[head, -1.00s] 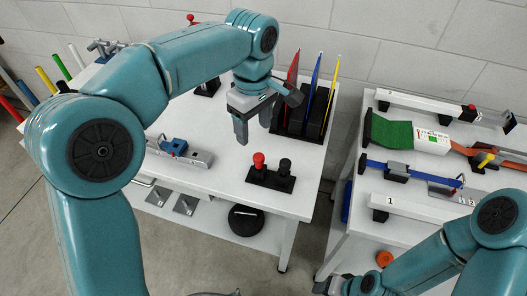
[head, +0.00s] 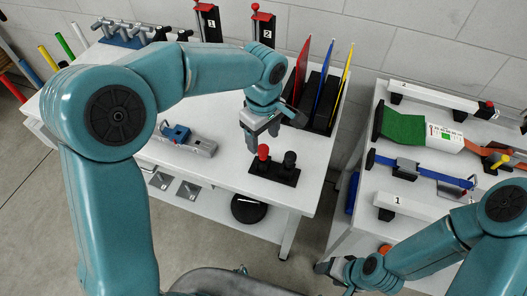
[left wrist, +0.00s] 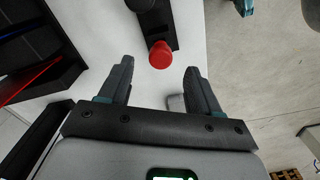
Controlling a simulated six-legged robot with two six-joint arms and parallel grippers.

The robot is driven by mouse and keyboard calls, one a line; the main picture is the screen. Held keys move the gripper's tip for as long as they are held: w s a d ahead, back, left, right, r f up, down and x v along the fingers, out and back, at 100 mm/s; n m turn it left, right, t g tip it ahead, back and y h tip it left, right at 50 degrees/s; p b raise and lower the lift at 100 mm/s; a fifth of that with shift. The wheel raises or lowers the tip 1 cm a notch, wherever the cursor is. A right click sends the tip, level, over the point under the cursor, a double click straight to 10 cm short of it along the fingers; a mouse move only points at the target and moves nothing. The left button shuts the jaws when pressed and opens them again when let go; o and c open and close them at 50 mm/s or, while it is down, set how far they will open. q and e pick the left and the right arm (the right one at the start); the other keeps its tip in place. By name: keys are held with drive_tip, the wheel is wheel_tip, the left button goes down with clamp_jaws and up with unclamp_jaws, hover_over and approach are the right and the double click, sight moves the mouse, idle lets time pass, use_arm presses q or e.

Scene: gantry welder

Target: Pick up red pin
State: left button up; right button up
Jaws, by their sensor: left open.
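The red pin (head: 263,151) stands upright in a small black base (head: 275,173) on the white table, beside a black pin (head: 290,160). In the left wrist view the round red pin top (left wrist: 161,55) shows between and slightly beyond the fingertips, touching neither. My left gripper (head: 262,138) is open and empty, pointing down just above and behind the red pin. Its two fingers (left wrist: 159,68) are spread wide in the wrist view. My right gripper (head: 340,272) is low at the bottom, away from the pin; its jaw opening is unclear.
A black rack (head: 318,101) with red, blue and yellow sheets stands close behind the left gripper. A grey block with a blue clamp (head: 178,134) lies to the left. A second white table (head: 372,230) with a green strip (head: 403,128) stands at the right, across a gap.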

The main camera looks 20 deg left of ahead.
sight(263, 148)
use_arm(q)
drive_tip(key=shift+s+a+f, duration=0.1)
drive_tip(key=shift+f, duration=0.2)
drive_tip(key=f, duration=0.2)
drive_tip(key=f+p, duration=0.1)
drive_tip(key=f, duration=0.1)
drive_tip(key=shift+d, duration=0.2)
drive_tip(key=shift+a+f, duration=0.1)
drive_tip(key=shift+f, duration=0.35)
drive_tip(key=c, duration=1.1)
